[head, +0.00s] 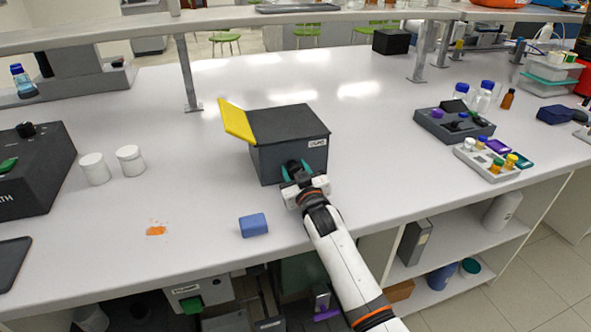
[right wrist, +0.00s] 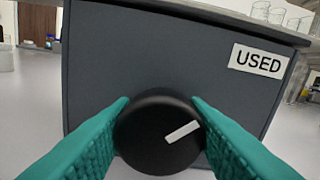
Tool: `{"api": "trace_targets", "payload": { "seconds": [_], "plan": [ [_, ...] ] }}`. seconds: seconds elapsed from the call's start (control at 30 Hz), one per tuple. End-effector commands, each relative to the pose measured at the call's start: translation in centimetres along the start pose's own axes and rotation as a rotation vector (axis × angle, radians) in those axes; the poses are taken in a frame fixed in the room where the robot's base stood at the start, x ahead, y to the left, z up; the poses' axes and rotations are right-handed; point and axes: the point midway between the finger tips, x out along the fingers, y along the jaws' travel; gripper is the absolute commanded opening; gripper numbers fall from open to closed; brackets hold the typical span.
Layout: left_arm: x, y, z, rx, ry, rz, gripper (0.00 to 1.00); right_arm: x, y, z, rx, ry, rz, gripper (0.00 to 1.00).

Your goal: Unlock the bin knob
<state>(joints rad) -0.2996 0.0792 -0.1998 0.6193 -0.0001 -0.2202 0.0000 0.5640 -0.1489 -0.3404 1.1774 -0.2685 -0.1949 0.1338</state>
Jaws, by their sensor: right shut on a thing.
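The bin (head: 286,126) is a dark grey box with a black top, standing on the white bench. A white label on its front reads USED in the right wrist view (right wrist: 258,60). A yellow flap (head: 236,121) sticks up and outward at its left side. The round black knob (right wrist: 150,138) is on the bin's front, with a white mark pointing up and to the right at a slant. My right gripper (head: 297,171) is shut on the knob, with a teal finger against each side of it. My left gripper is not in view.
Two white jars (head: 112,165) stand to the left. Racks with vials (head: 490,160) lie to the right. A raised shelf (head: 230,33) runs behind. Bench around the bin is mostly clear.

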Motion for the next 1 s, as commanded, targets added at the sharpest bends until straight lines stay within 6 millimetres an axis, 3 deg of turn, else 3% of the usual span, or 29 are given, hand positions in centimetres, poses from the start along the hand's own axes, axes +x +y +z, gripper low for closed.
{"api": "trace_targets", "payload": {
  "seconds": [0.5,1.0],
  "plan": [
    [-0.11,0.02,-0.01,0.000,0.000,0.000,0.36,-0.01,0.11,-0.10,-0.458,0.001,0.001,0.18],
    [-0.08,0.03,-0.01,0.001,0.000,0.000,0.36,-0.03,0.14,-0.18,-0.662,0.002,0.001,0.18]
  ]
}}
